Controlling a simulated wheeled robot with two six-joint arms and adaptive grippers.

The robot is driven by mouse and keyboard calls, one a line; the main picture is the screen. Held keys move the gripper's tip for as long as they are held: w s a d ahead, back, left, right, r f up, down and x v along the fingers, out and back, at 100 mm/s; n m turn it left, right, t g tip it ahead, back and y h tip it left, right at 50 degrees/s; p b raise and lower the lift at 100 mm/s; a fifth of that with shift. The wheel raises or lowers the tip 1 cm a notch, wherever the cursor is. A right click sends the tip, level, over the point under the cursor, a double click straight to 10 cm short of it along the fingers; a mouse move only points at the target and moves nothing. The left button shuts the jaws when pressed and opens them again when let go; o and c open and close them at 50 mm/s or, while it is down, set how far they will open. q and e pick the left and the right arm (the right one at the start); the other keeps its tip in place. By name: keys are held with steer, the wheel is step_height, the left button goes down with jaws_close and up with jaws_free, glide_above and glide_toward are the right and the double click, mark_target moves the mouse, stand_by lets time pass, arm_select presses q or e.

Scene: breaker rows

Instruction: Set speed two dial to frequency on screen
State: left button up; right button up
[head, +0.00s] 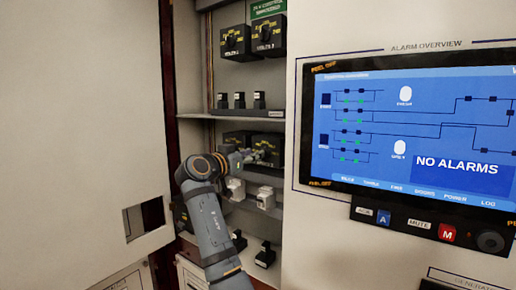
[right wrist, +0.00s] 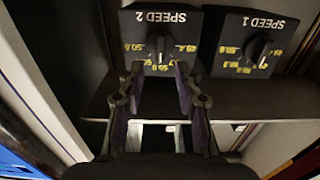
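The speed two dial (right wrist: 158,44) is a dark knob on a black box labelled SPEED 2, seen upside down in the right wrist view, with yellow scale numbers around it; a 50.0 is readable. My right gripper (right wrist: 160,72) is open, its two fingers apart just before the dial, with nothing visible between them. In the head view the right gripper (head: 264,156) is in front of the lower dial boxes and partly hides them. The screen (head: 410,128) shows a blue line diagram and NO ALARMS; I can read no frequency on it. My left gripper is out of view.
The SPEED 1 dial (right wrist: 258,49) is beside SPEED 2. Volts dials (head: 265,35) sit on the shelf above, with several small black breakers (head: 240,99) below them. White breakers (head: 265,197) are under the gripper. A large pale door panel (head: 80,110) stands at the left.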

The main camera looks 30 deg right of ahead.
steer(key=p+x, duration=0.1)
steer(key=x, duration=0.2)
steer(key=shift+w+d, duration=0.25)
steer(key=shift+d, duration=0.1)
steer(key=shift+c, duration=0.4)
jaws_close()
